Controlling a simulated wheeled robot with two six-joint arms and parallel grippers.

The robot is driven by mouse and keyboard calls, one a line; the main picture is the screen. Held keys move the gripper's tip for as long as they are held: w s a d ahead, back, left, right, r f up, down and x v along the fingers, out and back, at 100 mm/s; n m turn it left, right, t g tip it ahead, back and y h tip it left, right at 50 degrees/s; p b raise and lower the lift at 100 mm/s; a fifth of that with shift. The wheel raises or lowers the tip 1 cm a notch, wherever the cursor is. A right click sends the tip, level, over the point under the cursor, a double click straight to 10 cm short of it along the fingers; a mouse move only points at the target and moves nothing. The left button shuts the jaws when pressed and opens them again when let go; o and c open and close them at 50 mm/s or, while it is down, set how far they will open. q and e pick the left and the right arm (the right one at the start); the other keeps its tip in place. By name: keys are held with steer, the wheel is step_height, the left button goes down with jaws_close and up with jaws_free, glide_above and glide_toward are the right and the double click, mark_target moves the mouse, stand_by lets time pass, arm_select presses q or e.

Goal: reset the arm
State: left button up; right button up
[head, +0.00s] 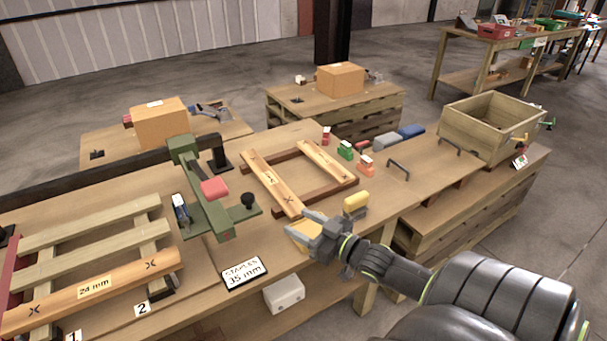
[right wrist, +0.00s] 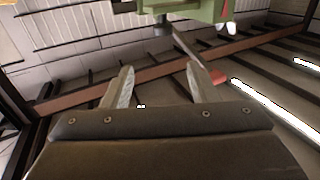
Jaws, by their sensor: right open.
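My right arm comes in from the lower right in the head view. Its gripper (head: 298,224) is at the front edge of the workbench, beside the front corner of a wooden frame (head: 272,184). The fingers are apart. In the right wrist view the gripper (right wrist: 160,85) also shows two separated fingers with nothing between them. A tan-yellow piece (head: 303,236) shows just behind and below the fingers in the head view; I cannot tell whether they touch it. My left gripper is not in view.
A green press with a red pad (head: 215,188) stands left of the frame. A yellow-topped block (head: 355,202) is close to my right gripper. A "STAPLES 35 mm" sign (head: 244,273) lies at the front edge. A wooden crate (head: 462,134) stands at the right.

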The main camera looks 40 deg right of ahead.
stand_by(0.4)
steer(key=s+a+f+m+g+h, duration=0.1)
steer(key=s+a+f+g+h, duration=0.2)
steer(key=s+a+f+g, duration=0.5)
steer(key=s+a+f+m+g+h, duration=0.15)
steer(key=s+g, duration=0.45)
steer(key=s, duration=0.8)
step_height(320, 180, down, 25)
steer(key=g, duration=0.1)
steer(key=s+f+g, duration=0.1)
steer(key=s+f, duration=1.4)
steer(key=f, duration=0.1)
steer(key=shift+a+f+g+y, duration=0.25)
steer(key=shift+g+y, duration=0.05)
steer(key=shift+y, duration=0.05)
